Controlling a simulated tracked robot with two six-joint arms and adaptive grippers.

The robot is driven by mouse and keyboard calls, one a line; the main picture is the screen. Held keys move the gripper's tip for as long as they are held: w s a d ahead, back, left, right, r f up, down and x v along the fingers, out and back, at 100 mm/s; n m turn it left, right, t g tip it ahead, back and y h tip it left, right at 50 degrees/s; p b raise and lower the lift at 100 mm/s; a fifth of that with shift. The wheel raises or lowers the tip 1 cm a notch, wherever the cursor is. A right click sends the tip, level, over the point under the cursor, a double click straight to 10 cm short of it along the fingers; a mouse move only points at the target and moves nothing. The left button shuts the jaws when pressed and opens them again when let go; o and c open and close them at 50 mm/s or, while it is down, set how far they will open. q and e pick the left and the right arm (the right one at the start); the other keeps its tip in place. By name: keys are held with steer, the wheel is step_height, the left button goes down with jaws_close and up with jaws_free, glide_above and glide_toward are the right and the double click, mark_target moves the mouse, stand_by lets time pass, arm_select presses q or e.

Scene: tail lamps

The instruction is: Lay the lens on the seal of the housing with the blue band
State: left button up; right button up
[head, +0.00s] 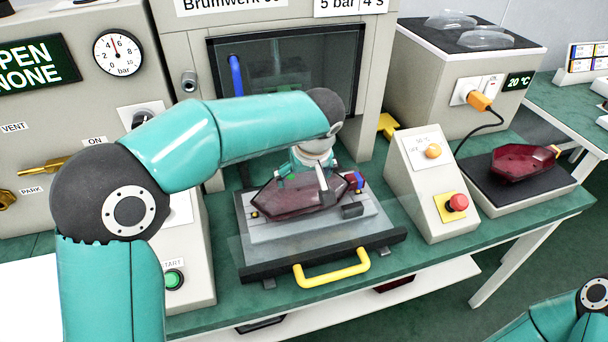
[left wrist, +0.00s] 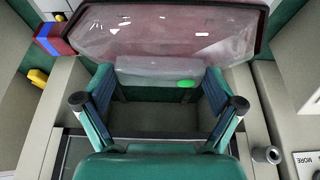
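A dark red lamp body with a blue band (head: 357,181) at its right end lies on the grey fixture in the drawer. Its glossy red face (head: 290,198) also shows in the left wrist view (left wrist: 180,32). I cannot tell lens and housing apart there, and the seal is hidden. My left gripper (head: 312,175) is over the body's far side. My right gripper is out of view.
The drawer has a yellow handle (head: 332,268); the press (head: 290,75) stands behind. A control box (head: 432,190) stands right of it. Further right, another red lamp body (head: 522,160) with an orange end lies on a dark pad. Clear domes (head: 485,38) sit on a grey machine.

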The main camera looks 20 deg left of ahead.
arm_select(q)
steer(key=shift+o, duration=0.4)
steer(key=shift+r, duration=0.1)
steer(key=v, duration=1.1)
steer(key=shift+s+r, duration=0.2)
steer(key=shift+r, duration=0.15)
steer(key=shift+d+f, duration=0.1)
